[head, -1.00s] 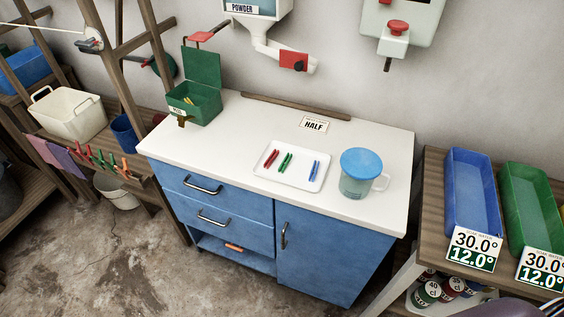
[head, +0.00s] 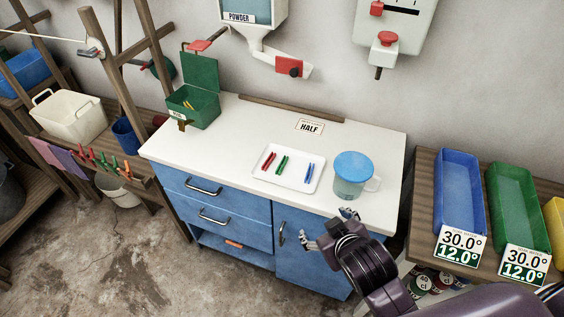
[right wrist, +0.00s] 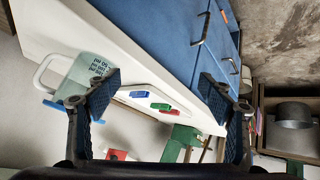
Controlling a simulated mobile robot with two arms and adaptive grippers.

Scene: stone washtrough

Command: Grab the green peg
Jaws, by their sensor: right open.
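A green peg (head: 282,164) lies on a white tray (head: 266,177) on the worktop, between a red peg (head: 268,160) and a blue peg (head: 308,171). In the right wrist view the green peg (right wrist: 160,106) shows small, beyond the jaws, between the blue and red ones. My right gripper (head: 326,229) is open and empty, in front of the cabinet's front edge at the lower right of the tray, apart from the pegs. Its two pads (right wrist: 158,97) stand wide apart in the wrist view. My left gripper is in neither view.
A jug with a blue lid (head: 353,167) stands right of the tray, near my right gripper. A green open box (head: 196,104) stands at the worktop's left. More pegs (head: 104,160) hang on the left shelf's edge. The worktop left of the tray is clear.

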